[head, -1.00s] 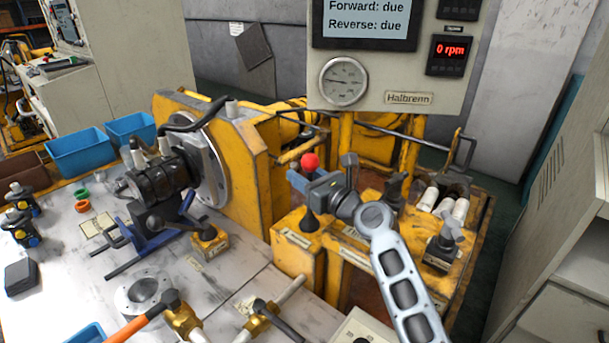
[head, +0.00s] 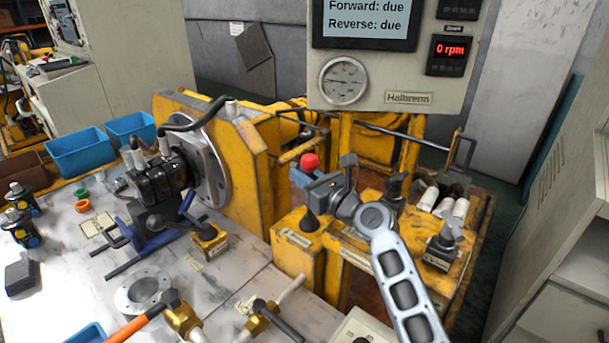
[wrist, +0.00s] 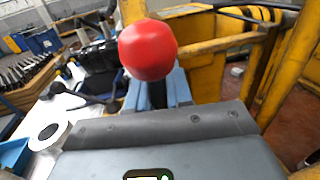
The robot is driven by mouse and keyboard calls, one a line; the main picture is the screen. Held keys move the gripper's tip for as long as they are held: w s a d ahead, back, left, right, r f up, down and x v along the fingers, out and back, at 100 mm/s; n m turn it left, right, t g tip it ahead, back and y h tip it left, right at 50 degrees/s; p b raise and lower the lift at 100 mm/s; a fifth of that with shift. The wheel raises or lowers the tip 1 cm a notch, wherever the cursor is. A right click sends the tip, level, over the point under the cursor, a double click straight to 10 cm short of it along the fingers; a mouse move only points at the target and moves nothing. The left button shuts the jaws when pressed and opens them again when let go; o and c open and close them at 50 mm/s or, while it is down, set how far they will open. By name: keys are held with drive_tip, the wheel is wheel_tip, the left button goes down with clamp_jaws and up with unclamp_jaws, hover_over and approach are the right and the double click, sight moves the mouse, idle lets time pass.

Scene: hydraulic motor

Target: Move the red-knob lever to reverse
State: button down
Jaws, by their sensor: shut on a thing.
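The red-knob lever shows its round red knob (head: 310,161) just above and behind my gripper (head: 299,178) in the head view. In the wrist view the red knob (wrist: 148,50) sits straight ahead, with the blue-grey fingers (wrist: 158,92) closed around the lever's stem beneath it. The stem itself is mostly hidden by the fingers and the gripper body. The lever's black boot (head: 310,220) stands on the yellow valve stand (head: 292,248). The panel screen (head: 366,20) reads "Forward: due" and "Reverse: due".
Other black levers (head: 441,243) stand on the yellow stand to the right. A yellow housing (head: 235,165) and the motor (head: 160,180) lie left. A gauge (head: 343,81) and a 0 rpm readout (head: 449,55) are on the panel. A yellow rail is close behind the knob.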

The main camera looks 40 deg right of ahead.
drive_tip(key=a+n+b, duration=0.1)
drive_tip(key=a+n, duration=0.2)
drive_tip(key=s+a+f+n+t+b, duration=0.1)
drive_tip(key=a+n, duration=0.1)
drive_tip(key=shift+a+f+b, duration=0.1)
drive_tip(key=shift+a+b, duration=0.15)
drive_tip(key=shift+b, duration=0.05)
drive_tip(key=c, duration=1.1)
unclamp_jaws()
drive_tip(key=shift+s, duration=0.1)
drive_tip(key=s, duration=0.7)
drive_tip(key=shift+s+f+b, duration=0.3)
drive_tip(key=shift+s+b, duration=0.05)
drive_tip(key=shift+b, duration=0.05)
